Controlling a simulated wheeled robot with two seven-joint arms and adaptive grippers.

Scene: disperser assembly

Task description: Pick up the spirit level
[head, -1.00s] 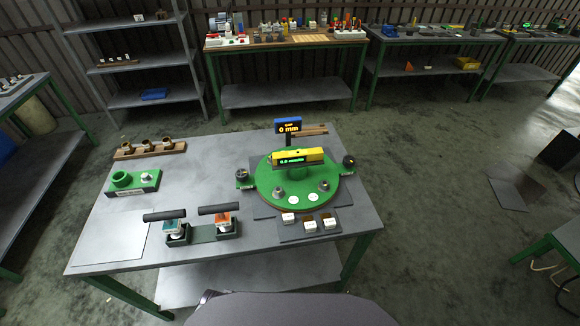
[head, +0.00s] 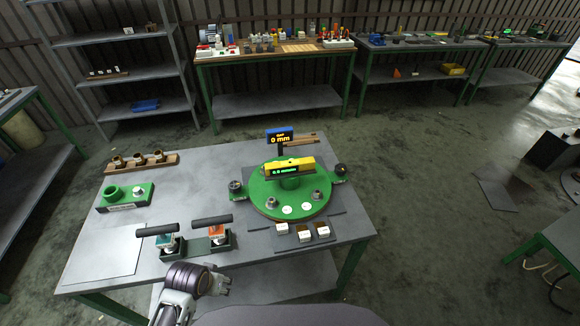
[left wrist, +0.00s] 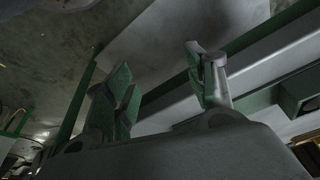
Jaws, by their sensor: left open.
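The yellow spirit level (head: 289,167) with a green-lit readout lies across the top of the green round disperser plate (head: 268,201) on the table. My left gripper (head: 222,284) is at the table's front edge, below and to the left of the level and well apart from it. In the left wrist view its two fingers (left wrist: 165,85) stand wide apart with nothing between them. The level does not show in the left wrist view. My right gripper is not in view.
Small white-topped blocks (head: 302,234) sit in front of the plate.

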